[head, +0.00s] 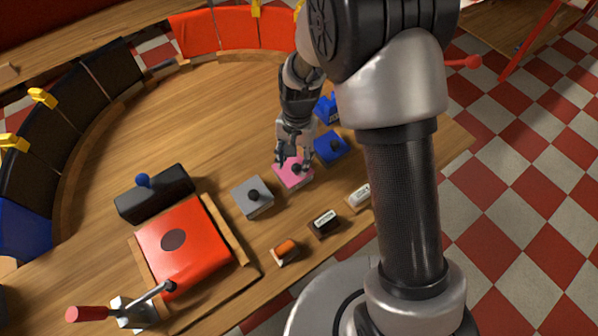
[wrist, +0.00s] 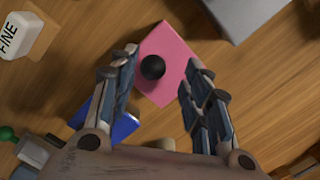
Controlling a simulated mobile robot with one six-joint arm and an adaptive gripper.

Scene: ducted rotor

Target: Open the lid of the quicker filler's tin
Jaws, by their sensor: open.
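A pink square tin (head: 291,177) with a dark round knob on its lid stands on the wooden table; its lid looks shut. It also shows in the wrist view (wrist: 170,43), with the black knob (wrist: 152,67) between my fingertips. My gripper (head: 293,163) is open over the pink tin, a finger on either side of the knob; I cannot tell whether they touch it. A grey tin (head: 247,192) with a dark knob stands to the left, and a blue tin (head: 331,148) to the right. I cannot tell from the pictures which tin holds the quicker filler.
Along the front edge stand a white labelled block (head: 359,197), a dark labelled block (head: 324,222) and an orange-topped block (head: 286,250). A red panel (head: 200,255) with a lever, a black box (head: 153,195) and another blue object (head: 327,108) are nearby. The table's middle is clear.

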